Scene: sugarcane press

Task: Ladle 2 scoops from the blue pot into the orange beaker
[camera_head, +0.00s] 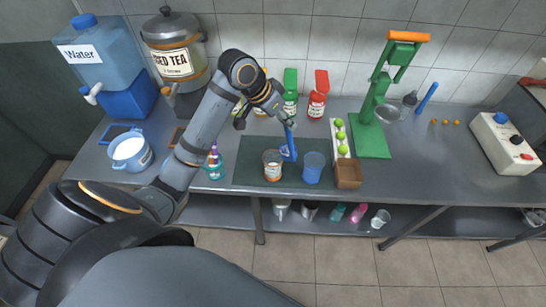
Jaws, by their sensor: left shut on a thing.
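My left gripper (284,121) is shut on a blue ladle (289,149), which hangs down over the dark mat between two cups. A cup with an orange-brown rim and a pale label (272,168), apparently the orange beaker, stands just left of the ladle. A blue cup (313,168) stands just right of it. I cannot tell whether the ladle touches either cup or holds anything. The light blue pot (131,155), with whitish contents, stands far left on the counter, away from the ladle. My right gripper is not in view.
A dark mat (246,175) lies under the cups. A tray of green fruit (341,153), a brown box (348,174) and a green press (373,137) stand right. A small teal-and-purple item (214,164) stands left of the mat.

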